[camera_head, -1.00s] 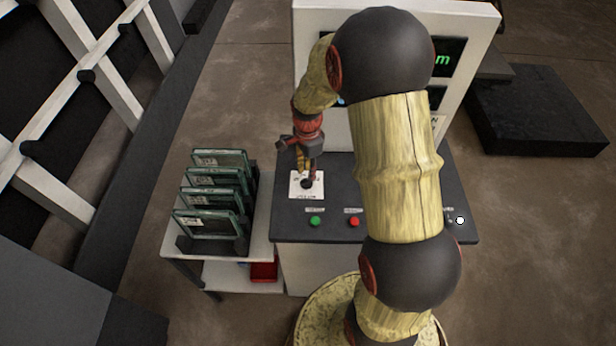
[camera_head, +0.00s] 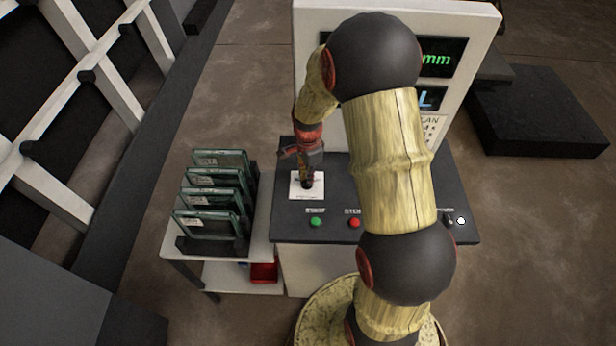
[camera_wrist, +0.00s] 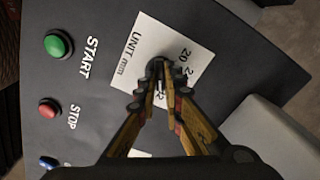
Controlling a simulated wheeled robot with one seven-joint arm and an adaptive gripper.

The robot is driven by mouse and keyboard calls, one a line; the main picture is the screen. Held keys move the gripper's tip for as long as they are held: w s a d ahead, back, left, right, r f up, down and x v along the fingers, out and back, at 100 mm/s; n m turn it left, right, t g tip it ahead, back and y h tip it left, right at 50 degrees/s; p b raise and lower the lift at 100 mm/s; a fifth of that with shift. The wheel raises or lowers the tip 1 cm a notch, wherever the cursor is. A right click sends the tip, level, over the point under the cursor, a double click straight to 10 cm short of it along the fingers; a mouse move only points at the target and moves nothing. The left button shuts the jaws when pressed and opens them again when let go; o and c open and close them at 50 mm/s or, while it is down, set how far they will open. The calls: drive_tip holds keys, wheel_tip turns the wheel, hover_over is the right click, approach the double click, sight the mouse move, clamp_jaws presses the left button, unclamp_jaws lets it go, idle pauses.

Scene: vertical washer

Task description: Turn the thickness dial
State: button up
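The thickness dial is a small dark knob (camera_head: 306,185) on a white square plate (camera_head: 297,192) at the left of the dark control panel. The plate (camera_wrist: 160,38) also shows in the wrist view, with "UNIT mm" and part of a number scale. My gripper (camera_head: 306,180) points down over the plate. In the wrist view my gripper (camera_wrist: 163,72) has its two fingertips drawn close together around the dark knob, at the plate's middle. The fingers hide most of the knob and part of the scale, so the dial's setting cannot be read.
A green START button (camera_wrist: 57,45) and a red STOP button (camera_wrist: 48,108) are beside the plate. A display (camera_head: 440,58) shows "mm", partly hidden by my arm. A rack of several dark panels (camera_head: 212,195) stands left of the console.

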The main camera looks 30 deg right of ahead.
clamp_jaws()
drive_tip(key=n, duration=0.3)
drive_tip(key=shift+w+n, duration=0.15)
drive_tip(key=shift+n, duration=0.25)
drive_tip(key=n+p, duration=0.1)
drive_tip(key=n, duration=0.3)
drive_tip(key=shift+n, duration=0.3)
drive_tip(key=n, duration=0.3)
drive_tip(key=shift+w+a, duration=0.1)
drive_tip(key=shift+n, duration=2.1)
drive_tip(key=o, duration=0.6)
unclamp_jaws()
